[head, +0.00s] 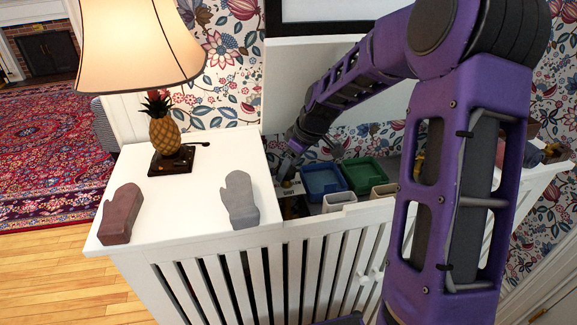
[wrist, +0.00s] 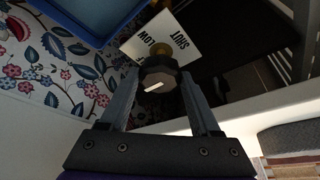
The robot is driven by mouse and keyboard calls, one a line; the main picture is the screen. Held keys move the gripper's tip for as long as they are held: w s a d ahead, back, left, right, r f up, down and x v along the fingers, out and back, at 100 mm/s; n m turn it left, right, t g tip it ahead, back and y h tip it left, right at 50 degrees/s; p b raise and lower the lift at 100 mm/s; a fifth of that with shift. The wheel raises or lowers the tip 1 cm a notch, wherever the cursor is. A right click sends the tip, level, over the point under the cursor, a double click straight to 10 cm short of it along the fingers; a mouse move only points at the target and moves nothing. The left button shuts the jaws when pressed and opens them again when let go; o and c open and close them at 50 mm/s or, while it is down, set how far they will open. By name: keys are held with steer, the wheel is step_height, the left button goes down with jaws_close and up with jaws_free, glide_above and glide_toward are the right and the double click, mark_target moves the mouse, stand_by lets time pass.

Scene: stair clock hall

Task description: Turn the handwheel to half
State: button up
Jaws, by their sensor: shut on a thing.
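The handwheel is a small dark faceted knob (wrist: 158,74) with a short white mark on its face, on a brass stem, in the middle of the wrist view. The white mark lies slanted, towards the lower left of that view. Behind the knob is a white card (wrist: 185,48) reading SHUT and LOW, upside down there; no half label is readable. My gripper (wrist: 158,82) has one finger on each side of the knob and is shut on it. In the head view my gripper (head: 291,160) reaches down behind the white cabinet top, where the knob is mostly hidden.
A blue tray (head: 323,181) and a green tray (head: 362,175) stand right of my gripper. Two mitts, maroon (head: 121,214) and grey (head: 241,200), lie on the white top (head: 185,225) beside a pineapple lamp (head: 165,134). A slatted white front (head: 270,270) runs below.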

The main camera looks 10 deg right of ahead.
steer(key=o, duration=1.1)
steer(key=p+v, duration=0.2)
steer(key=v, duration=1.5)
steer(key=shift+r, duration=0.25)
